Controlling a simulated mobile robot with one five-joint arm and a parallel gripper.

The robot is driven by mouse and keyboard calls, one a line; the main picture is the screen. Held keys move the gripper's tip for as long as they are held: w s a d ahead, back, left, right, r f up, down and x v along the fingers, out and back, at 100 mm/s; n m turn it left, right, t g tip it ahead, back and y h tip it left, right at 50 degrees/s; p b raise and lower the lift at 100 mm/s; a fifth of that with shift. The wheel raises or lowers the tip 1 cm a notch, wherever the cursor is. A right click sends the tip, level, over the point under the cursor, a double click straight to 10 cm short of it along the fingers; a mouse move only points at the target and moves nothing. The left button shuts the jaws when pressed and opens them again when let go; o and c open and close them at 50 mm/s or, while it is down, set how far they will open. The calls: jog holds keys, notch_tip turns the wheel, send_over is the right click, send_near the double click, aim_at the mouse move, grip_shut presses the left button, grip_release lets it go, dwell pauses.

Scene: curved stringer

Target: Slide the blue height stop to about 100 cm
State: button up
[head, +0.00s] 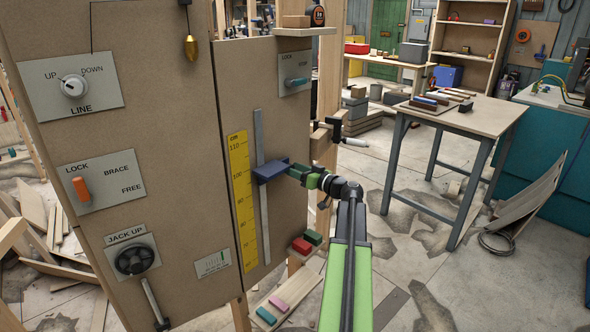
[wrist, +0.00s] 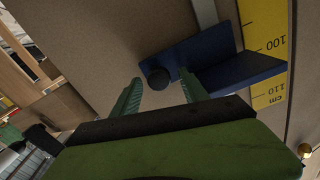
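The blue height stop (head: 268,172) sits on a vertical metal rail (head: 263,215) beside a yellow cm scale (head: 242,200). In the head view it is level with about the 100 mark. In the wrist view the stop (wrist: 240,75) reaches the scale (wrist: 264,28) near a printed 100, and its dark round knob (wrist: 157,77) faces me. My gripper (head: 298,171) is at the right side of the stop. In the wrist view the two green fingers of my gripper (wrist: 160,88) are apart, with the knob in the gap just beyond their tips. Contact cannot be told.
The board also holds an UP/DOWN dial (head: 73,86), an orange lock lever (head: 81,189), a jack crank (head: 134,260) and a teal LOCK/STOP lever (head: 296,81). A clamp (head: 335,127) juts out above my gripper. A table (head: 470,118) stands at right.

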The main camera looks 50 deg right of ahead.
jog(key=s+d, duration=0.1)
jog(key=s, duration=1.6)
jog(key=shift+s, duration=0.2)
jog(key=shift+w+a, duration=0.1)
